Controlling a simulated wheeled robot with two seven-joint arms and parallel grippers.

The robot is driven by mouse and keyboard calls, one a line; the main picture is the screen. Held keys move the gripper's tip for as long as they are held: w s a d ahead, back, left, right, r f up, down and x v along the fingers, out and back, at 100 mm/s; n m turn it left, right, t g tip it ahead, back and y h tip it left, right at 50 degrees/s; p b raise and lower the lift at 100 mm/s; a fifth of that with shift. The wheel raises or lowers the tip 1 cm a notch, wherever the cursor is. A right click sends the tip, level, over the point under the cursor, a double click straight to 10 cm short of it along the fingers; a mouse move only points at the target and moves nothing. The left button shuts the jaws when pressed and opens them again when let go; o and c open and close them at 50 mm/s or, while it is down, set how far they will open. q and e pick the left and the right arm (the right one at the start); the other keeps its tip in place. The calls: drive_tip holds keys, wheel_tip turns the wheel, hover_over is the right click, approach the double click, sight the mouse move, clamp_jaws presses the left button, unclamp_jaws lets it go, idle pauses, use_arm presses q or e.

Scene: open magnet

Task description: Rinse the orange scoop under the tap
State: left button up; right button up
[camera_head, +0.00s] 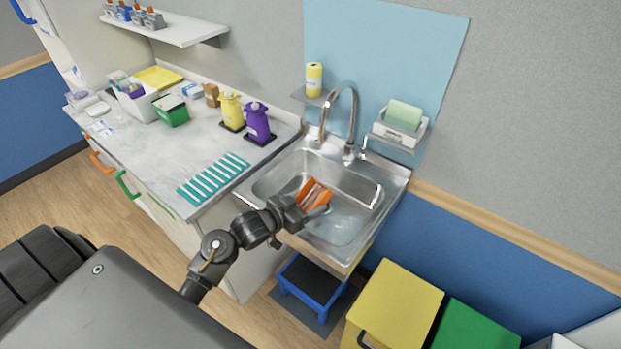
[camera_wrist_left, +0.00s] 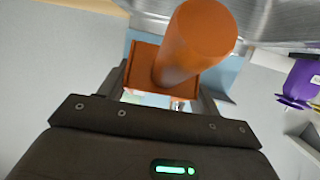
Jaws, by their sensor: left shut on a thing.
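The orange scoop (camera_head: 313,194) is held by my left gripper (camera_head: 303,208) over the basin of the metal sink (camera_head: 342,228). In the left wrist view the scoop's thick round handle (camera_wrist_left: 198,45) points toward the camera, and its square body sits between the fingers of the left gripper (camera_wrist_left: 165,95). The tap (camera_head: 352,108) is a curved chrome spout at the back of the sink, behind and above the scoop. I cannot tell whether water is running. My right gripper is not in view.
The counter (camera_head: 140,150) left of the sink holds a yellow bottle (camera_head: 231,110), a purple bottle (camera_head: 258,121) and several teal strips (camera_head: 213,179). A soap shelf (camera_head: 400,130) is on the wall. A blue step stool (camera_head: 312,282) and yellow bin (camera_head: 395,305) stand below.

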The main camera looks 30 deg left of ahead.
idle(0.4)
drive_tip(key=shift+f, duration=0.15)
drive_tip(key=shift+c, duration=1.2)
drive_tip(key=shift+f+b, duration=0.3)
drive_tip(key=shift+b, duration=0.15)
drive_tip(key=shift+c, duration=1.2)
use_arm(q)
drive_tip(key=shift+n+y, duration=0.5)
drive_tip(key=shift+y, duration=0.4)
drive_tip(key=w+d+r+b, duration=0.1)
drive_tip(key=r+b, duration=0.1)
drive_tip(key=w+d+r+b, duration=0.2)
drive_tip(key=r, duration=0.1)
drive_tip(key=w+d+r+b, duration=0.1)
drive_tip(key=w+r+b, duration=0.1)
drive_tip(key=shift+d+r, duration=0.35)
drive_tip(key=shift+d, duration=0.05)
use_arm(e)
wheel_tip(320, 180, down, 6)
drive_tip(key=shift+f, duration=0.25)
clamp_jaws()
use_arm(q)
drive_tip(key=s+d+r+n+y+b, duration=0.1)
drive_tip(key=s+r+n+y+b, duration=0.1)
drive_tip(key=r+b, duration=0.3)
drive_tip(key=shift+s+d+r+t+y, duration=0.15)
drive_tip(key=shift+s+r+t+y, duration=0.25)
drive_tip(key=shift+r, duration=1.25)
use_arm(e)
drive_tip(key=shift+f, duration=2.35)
